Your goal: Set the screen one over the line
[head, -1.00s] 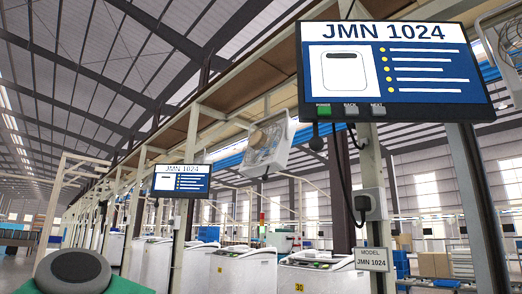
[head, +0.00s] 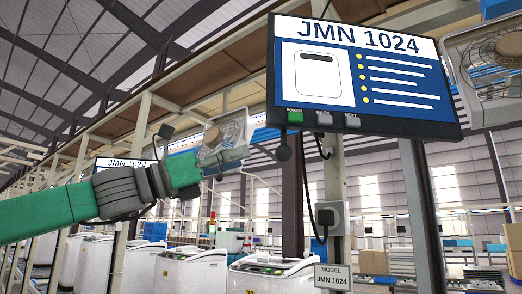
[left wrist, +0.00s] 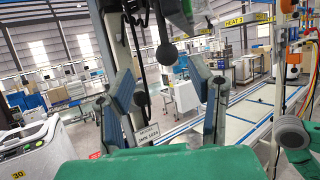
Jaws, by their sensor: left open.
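The near screen (head: 365,75) hangs at upper right in the head view, lit and reading JMN 1024 above a washer picture and a bulleted list. Its lower edge carries a green POWER button (head: 294,116), a grey BACK button (head: 323,118) and a grey NEXT button (head: 352,121). My left gripper (head: 222,160) is raised left of and below the screen, apart from the buttons. In the left wrist view its fingers (left wrist: 167,108) are spread with nothing between them gripped. A sign (head: 332,277) below reads MODEL JMN 1024. My right gripper is not seen.
A dark ball (head: 283,153) hangs below the screen's left corner. A second screen (head: 125,163) is partly hidden by my arm. White washers (head: 190,270) line the floor.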

